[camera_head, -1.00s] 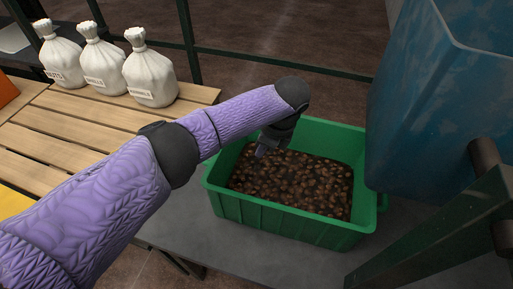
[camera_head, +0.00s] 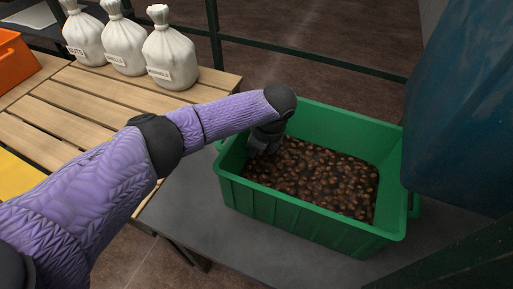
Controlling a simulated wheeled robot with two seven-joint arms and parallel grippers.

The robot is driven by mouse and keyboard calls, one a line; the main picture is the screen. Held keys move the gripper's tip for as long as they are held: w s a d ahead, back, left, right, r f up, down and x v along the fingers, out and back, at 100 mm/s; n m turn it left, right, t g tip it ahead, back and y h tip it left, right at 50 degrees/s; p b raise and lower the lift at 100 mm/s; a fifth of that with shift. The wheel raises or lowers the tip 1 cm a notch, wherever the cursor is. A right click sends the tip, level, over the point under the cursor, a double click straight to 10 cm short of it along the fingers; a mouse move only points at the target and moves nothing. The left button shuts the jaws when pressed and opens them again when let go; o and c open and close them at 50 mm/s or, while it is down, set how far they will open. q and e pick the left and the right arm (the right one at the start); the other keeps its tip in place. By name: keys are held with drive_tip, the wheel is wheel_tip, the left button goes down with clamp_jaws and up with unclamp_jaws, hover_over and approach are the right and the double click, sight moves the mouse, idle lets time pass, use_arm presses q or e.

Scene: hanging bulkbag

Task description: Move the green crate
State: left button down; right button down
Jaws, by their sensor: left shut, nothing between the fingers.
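The green crate (camera_head: 300,218) stands on a dark grey surface right of centre. It holds a layer of brown, nut-like pieces (camera_head: 325,178). My left arm reaches in from the left. My left gripper (camera_head: 262,150) points down inside the crate's left end, just above or at the brown pieces. It is shut with nothing seen in it. Whether its tips touch the pieces or the crate wall cannot be told. My right gripper is not in view.
A slatted wooden table (camera_head: 100,100) with three tied white sacks (camera_head: 170,58) stands at the left. An orange bin (camera_head: 14,62) is at the far left. A large blue bag (camera_head: 462,120) hangs close to the crate's right side. Grey surface (camera_head: 180,205) is bare left of the crate.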

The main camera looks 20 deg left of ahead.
use_arm(q)
drive_tip(key=a+p, duration=0.2)
drive_tip(key=a, duration=0.6)
drive_tip(key=shift+w+r, duration=0.1)
drive_tip(key=shift+r, duration=0.05)
drive_tip(key=a, duration=0.5)
drive_tip(key=a+b, duration=0.1)
drive_tip(key=a, duration=0.2)
drive_tip(key=shift+w+a+f, duration=0.15)
drive_tip(key=shift+a+f, duration=0.1)
drive_tip(key=shift+a, duration=0.05)
drive_tip(key=shift+a+r, duration=0.15)
